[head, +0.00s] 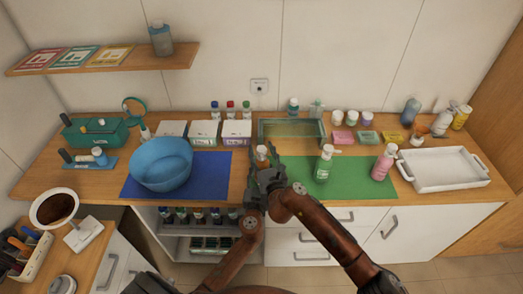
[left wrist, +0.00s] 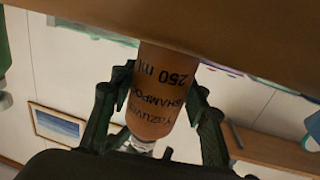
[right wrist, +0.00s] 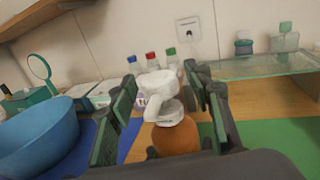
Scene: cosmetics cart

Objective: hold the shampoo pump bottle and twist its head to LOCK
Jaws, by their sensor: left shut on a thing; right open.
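The amber shampoo bottle (head: 262,152) with a white pump head stands at the gap between the blue and green mats. Its printed label (left wrist: 165,95) shows upside down in the left wrist view. My left gripper (left wrist: 158,112) is shut on the bottle's body, a finger on each side. My right gripper (head: 268,172) is open in front of the bottle, largely covering it in the head view. In the right wrist view the white pump head (right wrist: 165,95) is between the right fingers, with visible space beside it; its spout points toward the camera and left.
A blue basin (head: 161,165) is to the left on the blue mat (head: 215,180). A glass shelf (head: 290,130) is behind; a white tray (head: 443,185) is at right.

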